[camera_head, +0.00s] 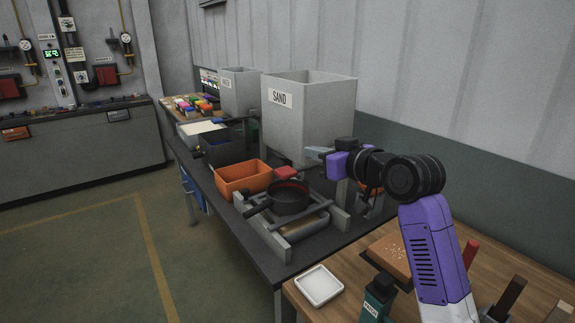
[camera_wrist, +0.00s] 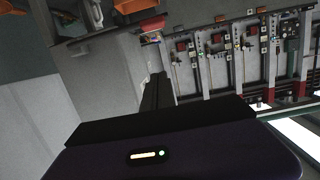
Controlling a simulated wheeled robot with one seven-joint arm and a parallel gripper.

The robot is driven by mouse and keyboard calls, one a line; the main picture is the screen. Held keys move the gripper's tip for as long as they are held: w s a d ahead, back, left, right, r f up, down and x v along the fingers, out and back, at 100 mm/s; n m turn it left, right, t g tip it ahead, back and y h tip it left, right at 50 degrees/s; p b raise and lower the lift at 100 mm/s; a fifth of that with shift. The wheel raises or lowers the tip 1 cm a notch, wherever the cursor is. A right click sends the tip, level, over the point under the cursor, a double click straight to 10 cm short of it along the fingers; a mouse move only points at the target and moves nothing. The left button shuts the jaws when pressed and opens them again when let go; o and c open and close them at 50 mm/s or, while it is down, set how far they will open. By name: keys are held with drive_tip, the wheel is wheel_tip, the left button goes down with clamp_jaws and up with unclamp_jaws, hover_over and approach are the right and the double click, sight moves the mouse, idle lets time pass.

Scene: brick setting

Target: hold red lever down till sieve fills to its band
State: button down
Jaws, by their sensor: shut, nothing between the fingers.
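The grey hopper marked SAND (camera_head: 310,118) stands on the dark bench. The red lever (camera_head: 286,173) sticks out low under the hopper's front; a red piece (camera_wrist: 152,24) near the top of the wrist view looks like it. The dark round sieve (camera_head: 289,201) rests on a grey frame just below the lever, with a reddish line near its rim. Its inside looks dark, and I cannot tell any sand level. My gripper (camera_head: 318,153) is shut and empty, right of and above the lever, apart from it. Its dark fingers (camera_wrist: 157,90) show in the wrist view.
An orange bin (camera_head: 243,178) stands left of the sieve. A second grey hopper (camera_head: 239,92) and a dark bin (camera_head: 222,148) are farther back.

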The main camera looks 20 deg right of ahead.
drive_tip(key=shift+s+a+f+g, duration=0.2)
drive_tip(key=shift+f+g, duration=0.2)
drive_tip(key=shift+f, duration=0.15)
drive_tip(key=p, duration=0.2)
hover_over(290, 174)
wheel_tip(290, 174, down, 2)
wheel_tip(290, 174, down, 3)
drive_tip(key=shift+r+p, duration=0.2)
drive_tip(key=shift+p, duration=0.3)
drive_tip(key=shift+f, duration=0.95)
